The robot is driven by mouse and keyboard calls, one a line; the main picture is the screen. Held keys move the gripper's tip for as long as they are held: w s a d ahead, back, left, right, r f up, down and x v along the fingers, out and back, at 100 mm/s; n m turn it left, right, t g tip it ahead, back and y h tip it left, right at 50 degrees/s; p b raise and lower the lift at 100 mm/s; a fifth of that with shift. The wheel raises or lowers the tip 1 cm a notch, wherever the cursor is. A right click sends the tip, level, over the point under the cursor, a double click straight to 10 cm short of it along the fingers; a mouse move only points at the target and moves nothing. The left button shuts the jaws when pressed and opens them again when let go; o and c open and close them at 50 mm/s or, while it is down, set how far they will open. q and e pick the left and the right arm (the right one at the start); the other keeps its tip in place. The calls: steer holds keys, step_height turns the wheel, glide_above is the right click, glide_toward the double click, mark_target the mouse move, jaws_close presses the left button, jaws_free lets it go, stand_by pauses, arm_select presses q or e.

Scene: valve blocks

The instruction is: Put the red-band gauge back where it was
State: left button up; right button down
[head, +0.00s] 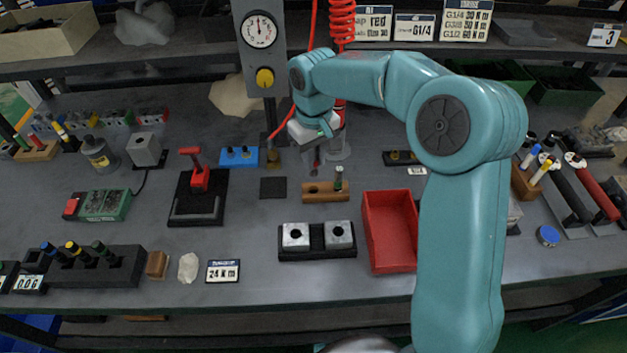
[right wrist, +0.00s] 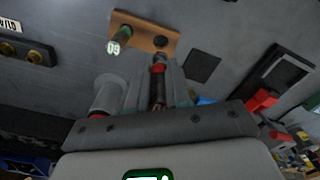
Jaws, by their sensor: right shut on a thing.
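My right gripper (head: 317,158) hangs over the wooden block (head: 340,195) near the middle of the bench, pointing down. In the right wrist view it is shut on the red-band gauge (right wrist: 158,82), a dark slim plug with a red ring. The gauge's lower end points toward the block's empty hole, seen in the wooden block (right wrist: 143,28); I cannot tell whether it touches. A green-marked gauge (head: 338,178) stands upright in the block's other hole and shows in the right wrist view (right wrist: 122,40). My left gripper is out of view.
A black stand with two bored metal blocks (head: 296,235) lies in front. A red tray (head: 390,230) is right of it. A dark square pad (head: 273,187) lies left of the wooden block. A dial gauge post (head: 262,60) rises behind, close to the arm.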

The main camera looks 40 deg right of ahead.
mark_target(313, 174)
step_height(313, 174, down, 8)
steer(key=shift+w+r, duration=0.1)
steer(key=shift+r, duration=0.05)
stand_by(0.3)
steer(key=shift+b, duration=0.3)
steer(key=c, duration=1.1)
jaws_free()
steer(key=shift+o, duration=0.2)
step_height(313, 174, up, 12)
steer(key=shift+r+p, duration=0.1)
steer(key=shift+p, duration=0.5)
